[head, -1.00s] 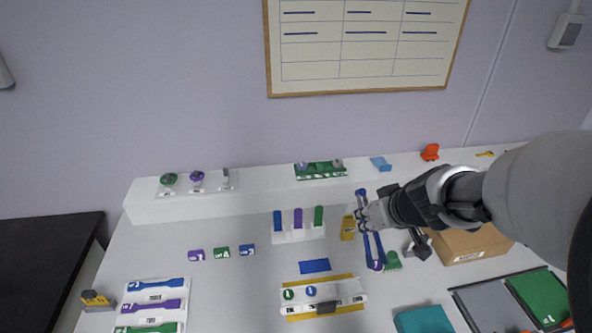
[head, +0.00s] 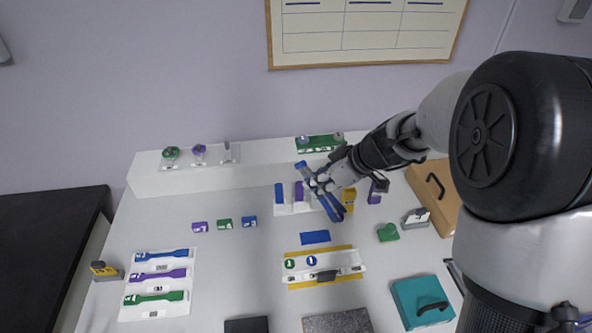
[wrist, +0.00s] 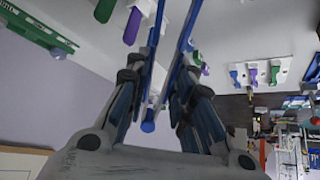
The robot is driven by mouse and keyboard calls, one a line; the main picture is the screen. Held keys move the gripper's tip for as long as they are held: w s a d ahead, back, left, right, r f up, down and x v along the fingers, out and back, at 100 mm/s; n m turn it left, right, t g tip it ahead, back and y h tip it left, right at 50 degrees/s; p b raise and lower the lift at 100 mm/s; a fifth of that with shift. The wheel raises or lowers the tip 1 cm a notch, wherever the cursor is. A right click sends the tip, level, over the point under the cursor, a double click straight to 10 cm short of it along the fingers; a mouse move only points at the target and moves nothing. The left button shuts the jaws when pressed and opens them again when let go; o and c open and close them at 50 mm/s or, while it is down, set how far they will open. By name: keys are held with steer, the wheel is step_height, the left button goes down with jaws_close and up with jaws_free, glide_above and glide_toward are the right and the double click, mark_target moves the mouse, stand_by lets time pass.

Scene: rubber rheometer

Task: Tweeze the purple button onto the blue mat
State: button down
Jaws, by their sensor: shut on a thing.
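My gripper (head: 318,184) is shut on the blue tweezers (head: 331,206), held above the table in a slant. Their joined end is at the upper left and their tips point to the lower right, in front of the yellow block. The wrist view shows the two blue arms (wrist: 186,35) between my fingers, tips out of frame. The blue mat (head: 314,237) lies flat and bare on the table, just below and left of the tips in the head view. I cannot make out the purple button at the tips. A purple piece (head: 376,193) stands to the right of the tweezers.
A green heart piece (head: 388,232) and a grey-white holder (head: 416,218) are to the right. A yellow block (head: 349,199) stands behind the tips. A white tray on a yellow strip (head: 345,264) lies in front of the mat. A slotted rack (head: 283,209) is behind the mat.

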steer(key=a+f+n+g+y, duration=0.1)
steer(key=a+n+g, duration=0.1)
steer(key=a+n, duration=0.2)
steer(key=shift+w+a+f+n+g+p, duration=0.3)
steer(key=shift+a+g, duration=0.1)
steer(key=shift+a, duration=0.7)
step_height(320, 180, down, 9)
steer(key=b, duration=0.2)
steer(key=c, duration=1.9)
jaws_free()
step_height(320, 180, up, 10)
steer(key=p, duration=0.2)
steer(key=shift+p, duration=0.35)
